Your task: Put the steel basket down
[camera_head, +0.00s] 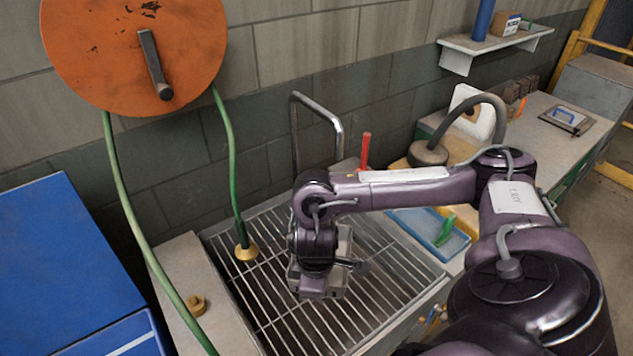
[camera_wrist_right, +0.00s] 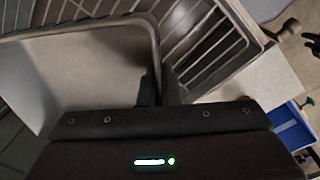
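My right gripper (camera_wrist_right: 158,92) points down over the grid. Its two dark fingers stand close together around a bent steel tube (camera_wrist_right: 80,30), which looks like part of the basket. The arm hides the fingertips in the head view. Whether the basket's underside touches anything is hidden.
A steel tube arch (camera_head: 318,103) rises behind my wrist. An orange reel (camera_head: 110,60) with a green hose hangs over the left side; its brass end (camera_head: 246,252) hangs over the grid. A blue tray (camera_head: 432,232) lies to the right, a blue box (camera_head: 60,250) at left.

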